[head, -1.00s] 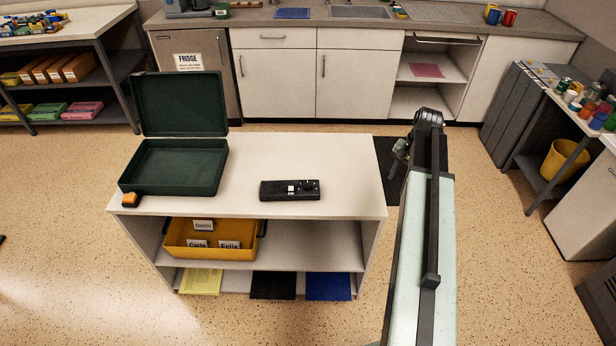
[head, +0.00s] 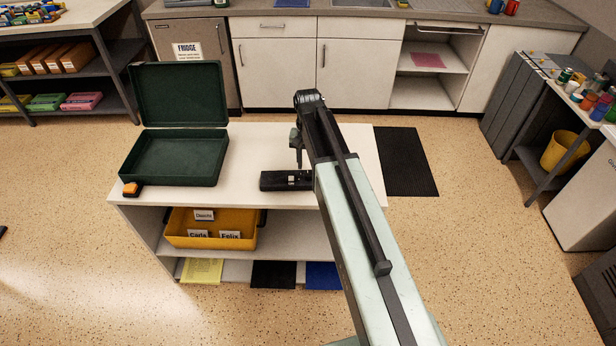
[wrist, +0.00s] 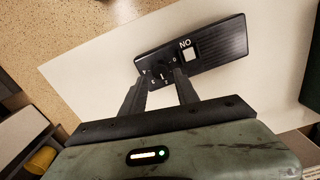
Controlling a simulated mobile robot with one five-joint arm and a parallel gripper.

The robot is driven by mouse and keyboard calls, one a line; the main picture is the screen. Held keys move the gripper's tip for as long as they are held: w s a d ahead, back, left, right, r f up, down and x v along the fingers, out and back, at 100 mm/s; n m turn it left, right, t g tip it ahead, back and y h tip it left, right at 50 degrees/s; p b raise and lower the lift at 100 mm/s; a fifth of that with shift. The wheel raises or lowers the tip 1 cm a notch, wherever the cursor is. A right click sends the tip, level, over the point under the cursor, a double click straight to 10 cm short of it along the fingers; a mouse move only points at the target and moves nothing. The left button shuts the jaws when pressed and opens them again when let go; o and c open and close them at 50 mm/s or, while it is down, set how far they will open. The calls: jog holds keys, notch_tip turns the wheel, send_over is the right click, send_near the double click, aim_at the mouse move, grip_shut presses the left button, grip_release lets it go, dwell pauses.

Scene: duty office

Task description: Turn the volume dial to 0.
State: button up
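The black control box (head: 272,181) lies on the white tabletop; its right part is partly hidden by my arm in the head view. In the wrist view the box (wrist: 222,48) shows a white square with lettering beside it. Its round volume dial (wrist: 161,76) has a pale pointer line and small marks around it, too small to read surely. My gripper (wrist: 164,80) is open, with its fingertips apart on either side of the dial in that view. In the head view my gripper (head: 298,165) points down over the box; I cannot tell whether it touches the dial.
An open green case (head: 175,158) stands on the left of the tabletop (head: 250,150), with an orange-and-black item (head: 132,189) by its front corner. A yellow bin (head: 190,240) sits on the shelf below. The tabletop between case and box is clear.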

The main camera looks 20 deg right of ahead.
aim_at(308, 174)
notch_tip(308, 174, down, 4)
jog(key=b, duration=0.3)
jog(key=shift+f, duration=0.15)
grip_shut()
